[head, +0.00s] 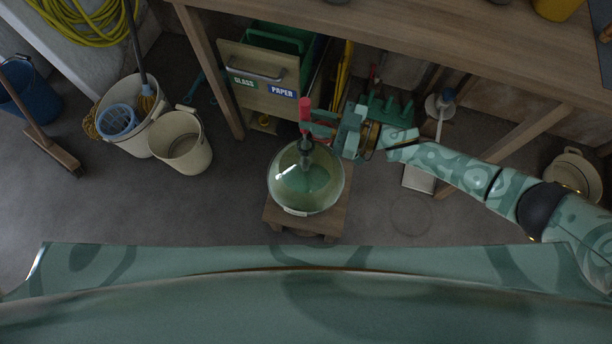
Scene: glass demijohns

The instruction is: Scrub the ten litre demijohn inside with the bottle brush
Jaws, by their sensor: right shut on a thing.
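The glass demijohn (305,186) is a round, clear, greenish bottle standing upright on a small wooden stool (328,224). My right gripper (318,131) reaches in from the right, just above the demijohn's neck. It is shut on the bottle brush (305,108), whose red handle end stands up above the jaws. A dark part of the brush goes down at the neck; how deep it reaches inside is hard to tell through the glass. My left gripper is not in view.
A wooden workbench (440,45) runs along the back, with a drawer front (258,84) labelled GLASS and PAPER below it. Cream buckets (181,142), a blue bucket (32,95) and a broom (60,152) stand at left.

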